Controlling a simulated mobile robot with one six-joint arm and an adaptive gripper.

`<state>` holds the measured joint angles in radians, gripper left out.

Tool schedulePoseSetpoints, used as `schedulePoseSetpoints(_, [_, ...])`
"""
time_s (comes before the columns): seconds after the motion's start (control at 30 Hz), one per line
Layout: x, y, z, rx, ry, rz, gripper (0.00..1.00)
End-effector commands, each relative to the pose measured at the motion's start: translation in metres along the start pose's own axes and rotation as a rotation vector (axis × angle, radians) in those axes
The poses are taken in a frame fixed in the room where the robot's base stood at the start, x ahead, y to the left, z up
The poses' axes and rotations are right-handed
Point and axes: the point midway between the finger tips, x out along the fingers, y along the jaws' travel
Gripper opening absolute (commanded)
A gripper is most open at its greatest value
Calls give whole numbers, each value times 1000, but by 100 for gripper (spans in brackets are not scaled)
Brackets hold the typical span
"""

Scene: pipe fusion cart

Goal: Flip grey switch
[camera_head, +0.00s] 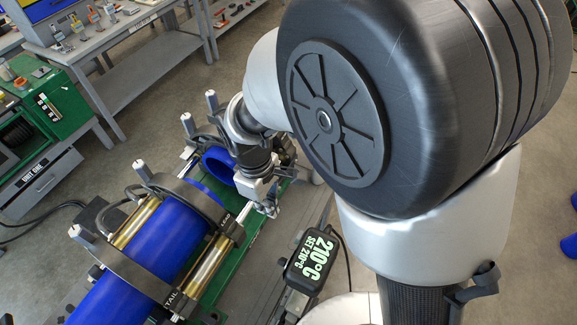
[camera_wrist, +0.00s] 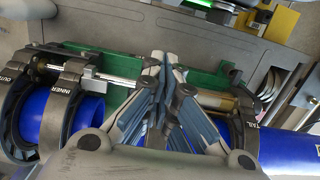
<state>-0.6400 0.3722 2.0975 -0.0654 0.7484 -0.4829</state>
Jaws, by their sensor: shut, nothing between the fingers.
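I cannot clearly make out a grey switch in either view. My gripper (camera_head: 268,206) is shut and empty, pointing down over the green frame (camera_head: 222,262) of the pipe fusion cart in the head view. In the wrist view my gripper (camera_wrist: 165,62) has its fingertips together, in front of the green frame (camera_wrist: 122,66) between the clamps. I cannot tell whether the tips touch anything.
A blue pipe (camera_head: 165,245) lies in dark clamps with brass cylinders (camera_head: 136,221). A shorter blue pipe piece (camera_head: 218,166) sits beyond it. A green cabinet (camera_head: 60,102) labelled UNIT ONE and a grey workbench (camera_head: 125,32) with tools stand at left. Floor (camera_head: 165,98) is open between bench and cart.

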Motion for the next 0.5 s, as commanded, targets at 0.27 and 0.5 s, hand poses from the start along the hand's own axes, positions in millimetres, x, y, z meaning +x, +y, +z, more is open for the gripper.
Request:
schedulePoseSetpoints(0.27, [63, 0, 1, 2, -5, -3, 0])
schedulePoseSetpoints(0.5, [77, 0, 27, 3, -1, -1, 0])
